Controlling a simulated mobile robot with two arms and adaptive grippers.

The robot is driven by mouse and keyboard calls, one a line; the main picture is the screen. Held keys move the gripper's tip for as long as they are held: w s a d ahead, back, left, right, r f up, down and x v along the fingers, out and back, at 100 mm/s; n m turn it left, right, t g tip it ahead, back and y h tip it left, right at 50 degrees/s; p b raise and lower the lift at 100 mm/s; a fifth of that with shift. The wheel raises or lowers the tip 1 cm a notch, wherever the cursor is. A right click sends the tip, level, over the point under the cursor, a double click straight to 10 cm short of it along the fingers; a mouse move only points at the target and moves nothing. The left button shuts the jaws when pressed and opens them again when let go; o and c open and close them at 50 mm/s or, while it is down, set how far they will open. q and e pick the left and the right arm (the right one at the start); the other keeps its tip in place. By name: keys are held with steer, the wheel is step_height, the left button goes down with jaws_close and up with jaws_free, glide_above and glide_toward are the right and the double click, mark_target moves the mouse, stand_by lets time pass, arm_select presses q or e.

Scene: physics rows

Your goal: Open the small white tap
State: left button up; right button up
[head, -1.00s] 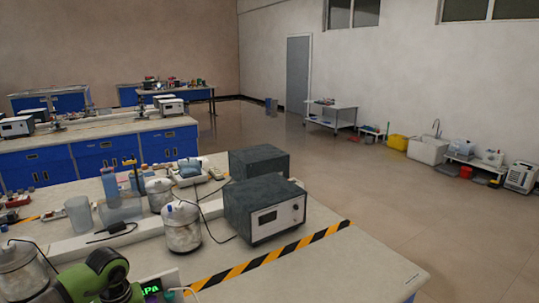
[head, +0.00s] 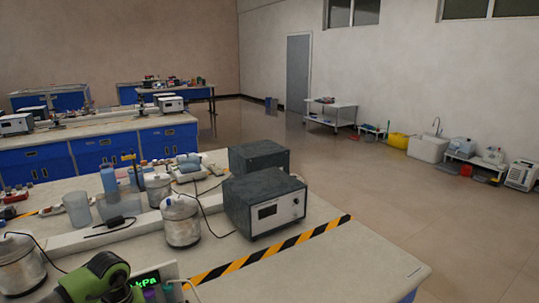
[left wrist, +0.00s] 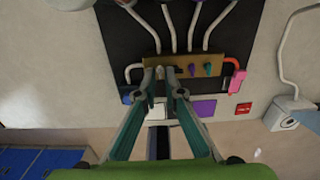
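In the left wrist view a brass manifold block (left wrist: 132,75) sits on a dark panel, with grey tubes leading up from it. A teal knob (left wrist: 207,69) and a purple knob (left wrist: 190,70) are on the block, right of my fingers. My left gripper (left wrist: 160,74) has its fingertips close together at the left half of the block. A small pale part shows between the tips; I cannot make out whether it is the white tap or whether the fingers touch it. In the head view only my green left arm shows, at the bottom left. My right gripper is out of view.
A pink-red tube (left wrist: 237,80) bends beside the block. A purple square (left wrist: 205,108) and a white device with a cable (left wrist: 288,114) lie nearby.

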arm_select(q)
steer(key=shift+f, duration=0.2)
steer(key=shift+r, duration=0.4)
steer(key=shift+c, duration=0.4)
jaws_close()
steer(key=n+p, duration=0.2)
steer(key=n, duration=0.3)
steer(key=shift+r, duration=0.1)
steer(key=shift+n, duration=0.9)
